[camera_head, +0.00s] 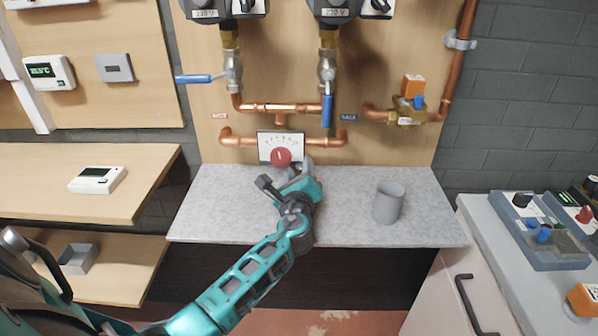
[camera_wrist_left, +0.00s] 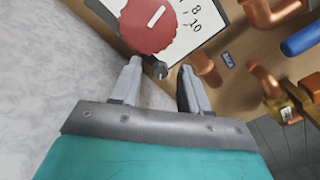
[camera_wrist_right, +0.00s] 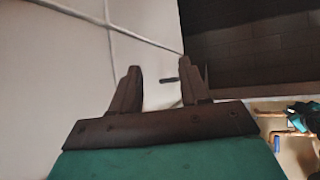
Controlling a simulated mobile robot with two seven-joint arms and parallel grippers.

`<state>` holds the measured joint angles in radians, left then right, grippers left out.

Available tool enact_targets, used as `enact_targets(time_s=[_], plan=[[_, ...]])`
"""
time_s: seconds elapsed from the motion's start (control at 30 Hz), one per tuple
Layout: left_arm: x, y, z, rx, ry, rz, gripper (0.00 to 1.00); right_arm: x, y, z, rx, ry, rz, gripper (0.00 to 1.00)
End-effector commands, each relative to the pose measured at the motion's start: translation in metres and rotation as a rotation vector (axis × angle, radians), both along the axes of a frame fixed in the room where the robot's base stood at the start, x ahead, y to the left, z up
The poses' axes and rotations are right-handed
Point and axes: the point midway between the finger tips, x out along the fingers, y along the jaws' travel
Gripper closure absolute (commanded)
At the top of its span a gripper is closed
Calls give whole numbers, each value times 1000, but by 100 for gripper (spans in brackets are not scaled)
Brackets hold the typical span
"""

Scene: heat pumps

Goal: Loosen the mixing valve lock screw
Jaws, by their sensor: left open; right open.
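The mixing valve shows a red knob (camera_head: 281,156) on a white scale plate (camera_head: 294,141) low on the wooden panel. The red knob is also at the top of the left wrist view (camera_wrist_left: 149,25). A small dark lock screw (camera_wrist_left: 159,70) sticks out beside the knob. My left gripper (camera_head: 286,174) is open just in front of the valve. In the left wrist view its fingertips (camera_wrist_left: 158,66) lie on either side of the screw; I cannot tell whether they touch it. In the head view my gripper hides the screw. My right gripper (camera_wrist_right: 161,66) is open and empty.
A grey cup (camera_head: 388,202) stands on the grey speckled shelf (camera_head: 345,205) to the right. Copper pipes (camera_head: 282,108) and a blue-handled valve (camera_head: 327,110) are just above the plate. Pale flat surfaces (camera_wrist_right: 60,60) lie beyond my right gripper.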

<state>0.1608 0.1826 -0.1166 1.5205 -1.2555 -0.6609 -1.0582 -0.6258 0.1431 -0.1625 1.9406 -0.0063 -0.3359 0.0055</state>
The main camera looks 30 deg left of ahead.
Motion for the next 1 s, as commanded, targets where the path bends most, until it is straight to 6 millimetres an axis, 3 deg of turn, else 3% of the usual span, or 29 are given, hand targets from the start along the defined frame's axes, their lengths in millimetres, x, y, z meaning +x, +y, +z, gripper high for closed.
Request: enact_targets(time_s=[0.13, 0.6, 1.0], plan=[[0, 0, 0, 0, 0, 0, 57, 0, 0, 0, 0, 0, 0, 55], [0, 0, 0, 0, 0, 0, 100, 0, 0, 0, 0, 1, 0, 55], [0, 0, 0, -101, -63, 1, 100, 0, 0, -9, 0, 1, 0, 55]])
